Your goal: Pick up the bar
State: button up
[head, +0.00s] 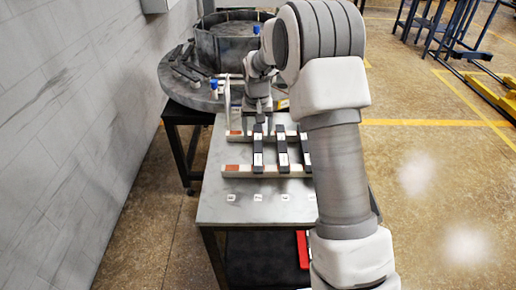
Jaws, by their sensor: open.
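Several dark bars with white labels lie side by side across two pale rails on the grey table. The leftmost bar (258,149) shows most fully, a middle bar (281,150) lies to its right, and the right bar (306,146) is partly hidden behind my arm. My gripper (256,126) points down at the far end of the leftmost bar, with its fingers apart. I cannot tell whether the fingers touch the bar. The near rail (240,171) has a reddish-brown left end; the far rail (289,128) is partly covered by my gripper.
The grey table (212,190) has small white labels (258,197) along its clear front part. Behind it stands a round platform (172,88) with a dark ring (222,45) and dark pieces (188,70). A grey wall (70,110) runs along the left. A red item (302,249) sits below.

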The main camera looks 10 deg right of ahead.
aim_at(258, 145)
jog(key=f, duration=0.1)
jog(key=w+f, duration=0.1)
jog(key=f, duration=0.3)
jog(key=shift+w+d+f+b, duration=0.15)
jog(key=shift+d+f+b, duration=0.1)
jog(key=shift+b, duration=0.05)
grip_shut()
jog(key=shift+r, duration=0.1)
